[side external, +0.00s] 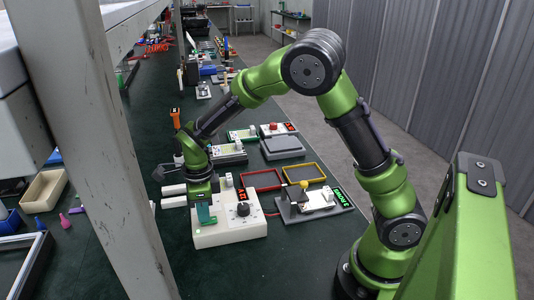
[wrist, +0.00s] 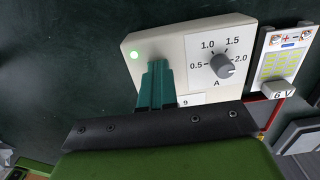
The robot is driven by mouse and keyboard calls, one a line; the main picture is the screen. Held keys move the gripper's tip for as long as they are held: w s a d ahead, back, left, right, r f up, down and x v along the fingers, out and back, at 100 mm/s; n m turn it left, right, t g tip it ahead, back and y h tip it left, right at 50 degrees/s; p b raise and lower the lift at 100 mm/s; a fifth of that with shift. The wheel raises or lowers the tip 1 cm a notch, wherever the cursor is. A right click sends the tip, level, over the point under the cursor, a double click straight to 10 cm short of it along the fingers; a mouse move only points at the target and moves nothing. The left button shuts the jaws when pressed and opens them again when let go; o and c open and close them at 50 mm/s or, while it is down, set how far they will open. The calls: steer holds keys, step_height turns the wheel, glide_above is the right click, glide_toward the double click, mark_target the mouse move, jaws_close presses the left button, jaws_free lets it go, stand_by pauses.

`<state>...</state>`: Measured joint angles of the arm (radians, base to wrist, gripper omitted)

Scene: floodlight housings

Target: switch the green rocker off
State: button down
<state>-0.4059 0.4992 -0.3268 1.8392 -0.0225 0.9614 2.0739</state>
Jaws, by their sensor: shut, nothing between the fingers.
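A white control box (side external: 236,232) stands on the dark green bench; it also shows in the wrist view (wrist: 180,45). It carries a grey dial (wrist: 225,65) marked 0.5 to 2.0 A and a lit green lamp (wrist: 134,55) near one corner. My gripper (side external: 206,218) is over the lamp end of the box, its teal fingers (wrist: 157,66) shut together and empty, pointing at the box face. I cannot tell whether they touch it. The green rocker is not visible in either view; the fingers cover part of the face between lamp and dial.
A 6 V unit (wrist: 285,62) stands beside the box. A grey plate with a white device (side external: 318,201), red tray (side external: 262,180) and yellow tray (side external: 304,173) lie to the right. A beige bin (side external: 43,190) is at left. A grey post (side external: 95,140) crosses the side view.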

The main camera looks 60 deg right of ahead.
steer(key=shift+a+f, duration=0.4)
steer(key=shift+f, duration=0.2)
steer(key=shift+s+d, duration=0.25)
steer(key=shift+s, duration=0.05)
steer(key=shift+s+d+r, duration=0.1)
steer(key=shift+s+d, duration=0.25)
steer(key=shift+d, duration=0.3)
step_height(320, 180, up, 15)
steer(key=shift+w+a, duration=0.2)
steer(key=shift+w, duration=0.05)
